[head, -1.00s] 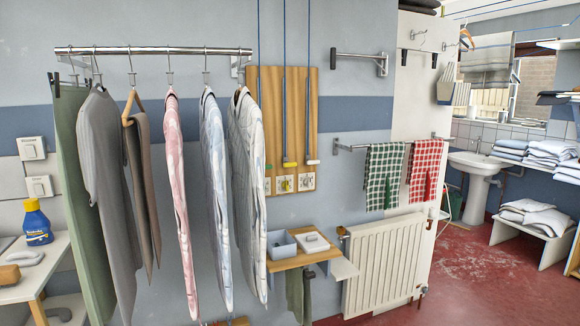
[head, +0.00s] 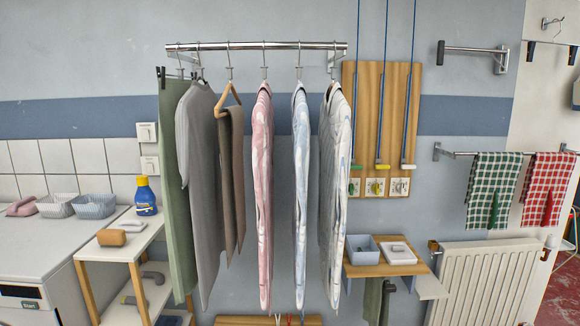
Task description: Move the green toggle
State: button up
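The green toggle (head: 355,167) hangs at the lower end of the left of three blue cords, in front of a wooden board (head: 395,120) on the wall. A yellow toggle (head: 382,166) and a white toggle (head: 408,166) hang on the other two cords, at about the same height. Small pale plates (head: 399,187) with markings sit on the board just below the toggles. The hanging patterned garment is close to the green toggle's left side. My gripper is not in view.
A rail (head: 255,46) with several hanging garments stands out left of the board. Below the board, a small shelf (head: 370,270) holds a grey bin and a white item. A radiator (head: 485,285) and towel rail are at right; a shelf unit and white appliance (head: 40,250) at left.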

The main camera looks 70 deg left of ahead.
aim_at(353, 167)
jog(key=z, duration=0.2)
jog(key=i, duration=1.45)
jog(key=u, duration=3.45)
